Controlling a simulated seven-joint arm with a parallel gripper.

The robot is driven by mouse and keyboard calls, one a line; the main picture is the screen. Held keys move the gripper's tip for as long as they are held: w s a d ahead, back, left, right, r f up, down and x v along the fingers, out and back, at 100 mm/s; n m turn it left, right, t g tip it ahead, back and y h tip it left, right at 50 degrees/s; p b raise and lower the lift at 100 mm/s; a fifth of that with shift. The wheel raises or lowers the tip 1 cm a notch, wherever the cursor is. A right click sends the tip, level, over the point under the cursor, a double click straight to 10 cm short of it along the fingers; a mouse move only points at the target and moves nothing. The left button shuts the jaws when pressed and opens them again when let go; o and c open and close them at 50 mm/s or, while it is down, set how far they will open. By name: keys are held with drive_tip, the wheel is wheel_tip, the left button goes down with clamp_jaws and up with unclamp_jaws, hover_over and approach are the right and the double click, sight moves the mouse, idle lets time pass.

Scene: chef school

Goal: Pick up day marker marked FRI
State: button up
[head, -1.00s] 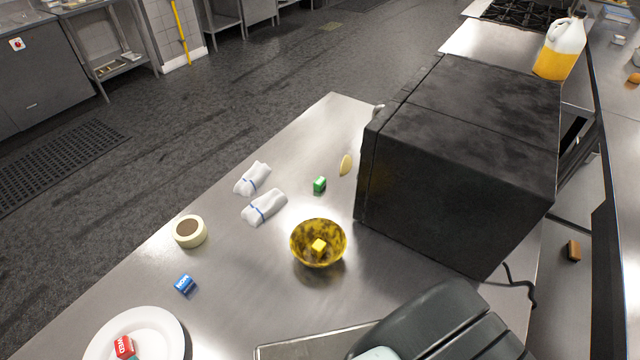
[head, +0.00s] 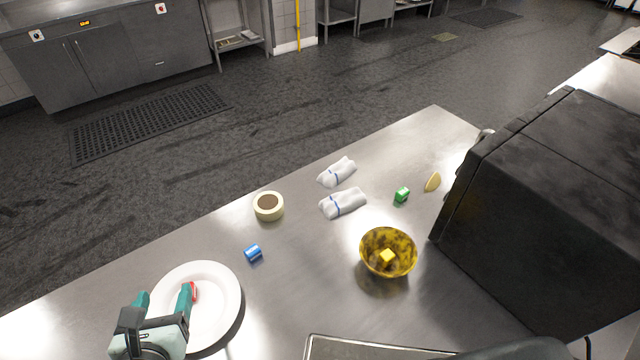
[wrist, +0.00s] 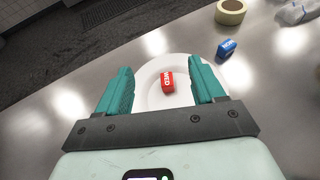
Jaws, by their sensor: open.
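No marker in view shows a readable FRI. A red marker reading WED (wrist: 167,83) lies on a white plate (head: 226,279); in the head view a finger partly hides it. My gripper (head: 164,299) is open and empty over the plate, with the red marker between and beyond its teal fingers in the wrist view. A blue marker (head: 253,253) lies on the counter right of the plate; it also shows in the wrist view (wrist: 227,49). A green marker (head: 402,195) sits near the far edge, its lettering unreadable. A yellow block (head: 387,256) lies in the yellow-brown bowl (head: 373,241), no lettering readable.
A tape roll (head: 268,207), two white cloth rolls (head: 343,203) and a tan wedge-like piece (head: 433,182) lie along the counter's far side. A big black appliance (head: 540,200) blocks the right. A tray edge (head: 350,344) shows at the front. Mid-counter is clear.

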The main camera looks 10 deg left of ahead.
wheel_tip(320, 180, up, 5)
drive_tip(key=m+g+h, duration=0.5)
drive_tip(key=m+g, duration=0.7)
drive_tip(key=m, duration=1.9)
hover_over(403, 191)
drive_tip(key=f, duration=1)
drive_tip(key=shift+s, duration=0.2)
drive_tip(key=shift+w+f, duration=0.2)
drive_tip(key=shift+f, duration=2.8)
drive_tip(key=c, duration=1.1)
